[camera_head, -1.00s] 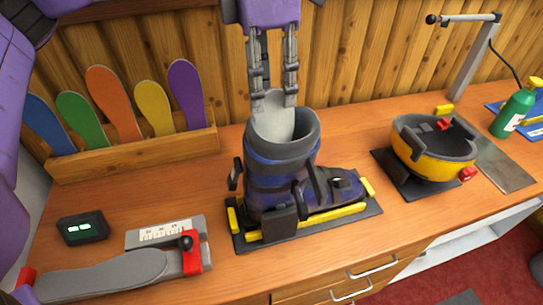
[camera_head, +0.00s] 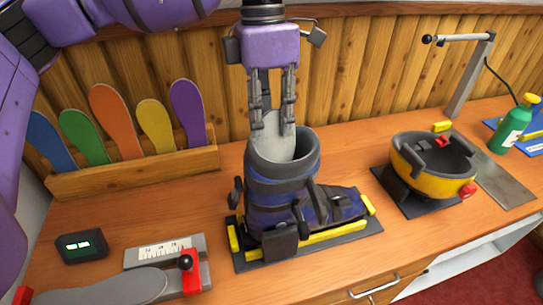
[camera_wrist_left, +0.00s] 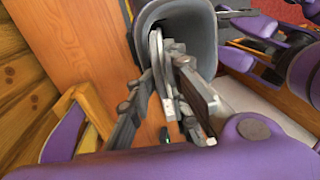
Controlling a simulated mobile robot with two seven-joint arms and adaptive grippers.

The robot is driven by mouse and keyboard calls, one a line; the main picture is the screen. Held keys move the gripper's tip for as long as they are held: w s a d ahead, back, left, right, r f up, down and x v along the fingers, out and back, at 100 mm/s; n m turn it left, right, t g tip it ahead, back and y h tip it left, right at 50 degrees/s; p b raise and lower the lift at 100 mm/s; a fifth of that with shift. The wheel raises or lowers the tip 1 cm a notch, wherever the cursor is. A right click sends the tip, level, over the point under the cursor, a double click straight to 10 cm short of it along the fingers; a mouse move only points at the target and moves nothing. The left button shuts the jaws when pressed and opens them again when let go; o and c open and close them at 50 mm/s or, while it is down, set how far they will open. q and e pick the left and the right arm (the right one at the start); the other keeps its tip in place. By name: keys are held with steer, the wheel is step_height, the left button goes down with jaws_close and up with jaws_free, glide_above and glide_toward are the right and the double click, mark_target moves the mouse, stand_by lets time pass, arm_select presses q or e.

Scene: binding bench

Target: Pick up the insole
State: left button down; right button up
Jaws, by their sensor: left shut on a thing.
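The insole (camera_head: 276,142) is a pale grey sole standing upright in the open top of a dark blue ski boot (camera_head: 270,190), its upper end above the cuff. My left gripper (camera_head: 272,122) comes down from above and is shut on this upper end, with the fingers at its two sides. In the left wrist view the fingers (camera_wrist_left: 167,75) close on the insole's thin edge (camera_wrist_left: 156,48) at the boot's cuff (camera_wrist_left: 205,45). The insole's lower part is hidden in the boot. My right gripper is not in view.
The boot stands on a dark plate with yellow blocks (camera_head: 335,238). A rack (camera_head: 135,173) of coloured soles is behind left. A grey measuring device (camera_head: 110,288) and small display (camera_head: 82,246) are at left. A yellow-black bowl-like holder (camera_head: 430,165) and green bottle (camera_head: 515,125) are at right.

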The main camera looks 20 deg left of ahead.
arm_select(q)
steer(key=shift+f, duration=0.1)
step_height(320, 180, up, 28)
steer(key=p, duration=0.4)
steer(key=shift+p, duration=0.4)
stand_by(0.3)
